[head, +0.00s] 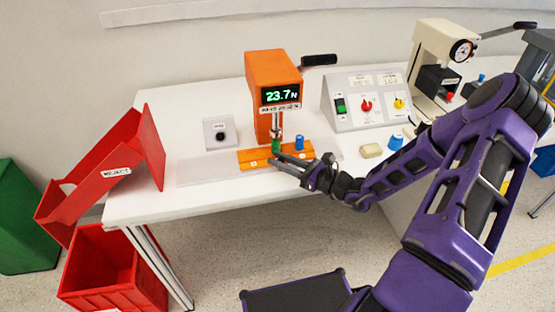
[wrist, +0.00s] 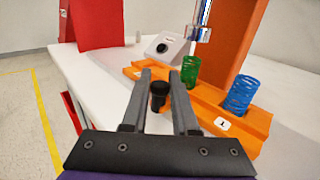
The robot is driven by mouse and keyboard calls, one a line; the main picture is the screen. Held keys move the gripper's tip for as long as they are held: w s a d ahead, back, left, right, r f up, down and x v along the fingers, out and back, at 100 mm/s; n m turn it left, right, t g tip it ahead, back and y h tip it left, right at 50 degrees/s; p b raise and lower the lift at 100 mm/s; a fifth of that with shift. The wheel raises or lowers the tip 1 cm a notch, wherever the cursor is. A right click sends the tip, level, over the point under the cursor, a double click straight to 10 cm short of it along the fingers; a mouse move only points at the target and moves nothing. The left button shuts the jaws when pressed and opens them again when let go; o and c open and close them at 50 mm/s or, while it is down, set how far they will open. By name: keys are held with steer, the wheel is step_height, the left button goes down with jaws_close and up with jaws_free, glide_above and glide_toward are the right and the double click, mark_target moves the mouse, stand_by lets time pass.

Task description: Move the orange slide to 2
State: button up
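The orange slide (head: 263,163) lies on the bench below the orange press. It carries a green spring (head: 276,145) on the left, under the press plunger, and a blue spring (head: 299,142) to its right. The wrist view shows the same slide (wrist: 203,103) with a label "1" near its right end and another label farther left. A black knob (wrist: 159,97) stands at the slide's front side. My gripper (wrist: 161,74) is at the slide's front, its two fingers on either side of the knob. They look open, with narrow gaps beside it. In the head view my gripper (head: 278,159) hides the knob.
The orange press (head: 272,69) reads 23.7 N. A grey box with a black dial (head: 219,134) stands to its left, a control panel (head: 362,100) to its right. A red reject chute (head: 145,142) is at the bench's left end. The front left bench top is clear.

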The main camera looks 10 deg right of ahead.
steer(key=shift+o, duration=0.5)
steer(key=p+v, duration=0.1)
steer(key=v, duration=1.6)
steer(key=shift+s, duration=0.2)
steer(key=shift+d, duration=0.1)
